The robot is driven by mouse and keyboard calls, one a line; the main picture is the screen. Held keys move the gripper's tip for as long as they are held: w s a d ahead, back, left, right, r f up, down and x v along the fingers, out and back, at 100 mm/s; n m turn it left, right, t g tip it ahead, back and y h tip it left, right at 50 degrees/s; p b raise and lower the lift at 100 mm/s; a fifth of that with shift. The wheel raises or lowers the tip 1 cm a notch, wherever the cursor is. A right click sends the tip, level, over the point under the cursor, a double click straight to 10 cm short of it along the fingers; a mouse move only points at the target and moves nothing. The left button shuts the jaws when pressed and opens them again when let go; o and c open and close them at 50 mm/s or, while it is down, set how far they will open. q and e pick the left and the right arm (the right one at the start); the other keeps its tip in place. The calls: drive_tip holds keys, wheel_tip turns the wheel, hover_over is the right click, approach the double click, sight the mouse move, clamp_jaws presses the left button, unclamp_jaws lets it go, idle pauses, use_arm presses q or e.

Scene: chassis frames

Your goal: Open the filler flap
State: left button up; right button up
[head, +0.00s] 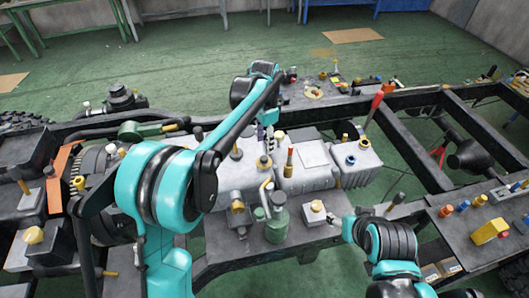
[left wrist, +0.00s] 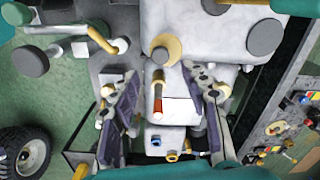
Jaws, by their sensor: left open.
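Pale grey tanks sit in the middle of the chassis. One tank has a flat light plate (head: 313,154) on top, which may be the filler flap; I cannot be sure. The plate also shows in the left wrist view (left wrist: 182,111), between my fingers in the picture. A red-and-orange-tipped post (head: 289,160) stands beside it. My left gripper (head: 266,138) hangs above the tanks, partly hidden by its arm. In the left wrist view its two fingers (left wrist: 168,112) are spread wide with nothing gripped. My right gripper (head: 337,220) is low at the front; its fingers are unclear.
A tank with blue and yellow filler rings (head: 356,160) stands to the right. A green canister (head: 277,222) and a small box with a yellow knob (head: 315,211) stand in front. A red-handled lever (head: 375,105) rises behind. Dark frame rails (head: 420,150) leave open gaps at right.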

sight(264, 157)
use_arm(q)
wheel_tip(264, 157, down, 7)
drive_tip(key=shift+a+f+b, duration=0.1)
drive_tip(key=shift+b, duration=1)
clamp_jaws()
